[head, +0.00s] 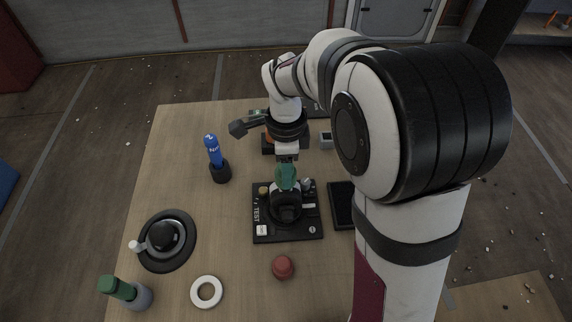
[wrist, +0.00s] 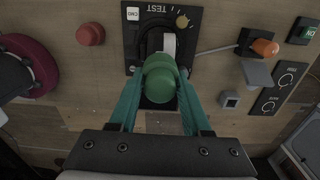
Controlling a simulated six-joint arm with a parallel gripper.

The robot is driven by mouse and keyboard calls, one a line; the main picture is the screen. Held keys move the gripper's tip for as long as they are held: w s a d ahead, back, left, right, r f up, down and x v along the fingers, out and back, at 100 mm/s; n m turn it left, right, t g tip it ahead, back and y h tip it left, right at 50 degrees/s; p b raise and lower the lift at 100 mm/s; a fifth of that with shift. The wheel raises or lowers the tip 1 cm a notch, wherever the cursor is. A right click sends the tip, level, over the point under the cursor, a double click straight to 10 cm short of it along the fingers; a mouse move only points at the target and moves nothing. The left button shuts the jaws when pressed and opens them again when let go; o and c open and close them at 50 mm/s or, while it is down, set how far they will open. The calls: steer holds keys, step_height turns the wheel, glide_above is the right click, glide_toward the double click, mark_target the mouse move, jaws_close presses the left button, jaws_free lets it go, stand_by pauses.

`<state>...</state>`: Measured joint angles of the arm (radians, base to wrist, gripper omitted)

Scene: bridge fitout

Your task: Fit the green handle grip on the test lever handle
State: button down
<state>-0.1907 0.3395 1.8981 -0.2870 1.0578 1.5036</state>
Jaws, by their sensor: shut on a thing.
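My gripper (wrist: 160,100) is shut on the green handle grip (wrist: 160,80), with a teal finger on each side of it in the wrist view. In the head view the gripper (head: 287,172) is over the back of the black test panel (head: 262,190), and its fingers and the grip blend together. The test lever (head: 286,212) is a dark, rounded piece on the panel. In the wrist view a pale handle part (wrist: 169,43) shows just past the grip, within the dark lever housing. The grip covers the area between, so I cannot tell whether they touch.
A red knob (head: 283,267) and a white ring (head: 206,291) lie in front. Left are a black dial unit (head: 180,260), a green-topped grey cylinder (head: 118,289) and a blue bottle (head: 213,151) in a dark holder. A dark box (head: 341,205) stands right of the panel.

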steer(key=shift+f, duration=0.4)
steer(key=shift+c, duration=1.4)
jaws_free()
step_height(320, 180, up, 16)
steer(key=shift+f, duration=0.15)
steer(key=s+d+f+n, duration=0.1)
steer(key=s+f+n, duration=0.2)
steer(key=s, duration=0.4)
steer(key=s+d+f+n+y, duration=0.1)
steer(key=s+f+n, duration=0.2)
steer(key=s+n, duration=0.2)
steer(key=s+d+f+n, duration=0.1)
steer(key=s+n, duration=0.3)
steer(key=s, duration=0.7)
steer(key=shift+d+f+n+y, duration=0.3)
steer(key=shift+f+y, duration=0.1)
steer(key=shift+f, duration=0.5)
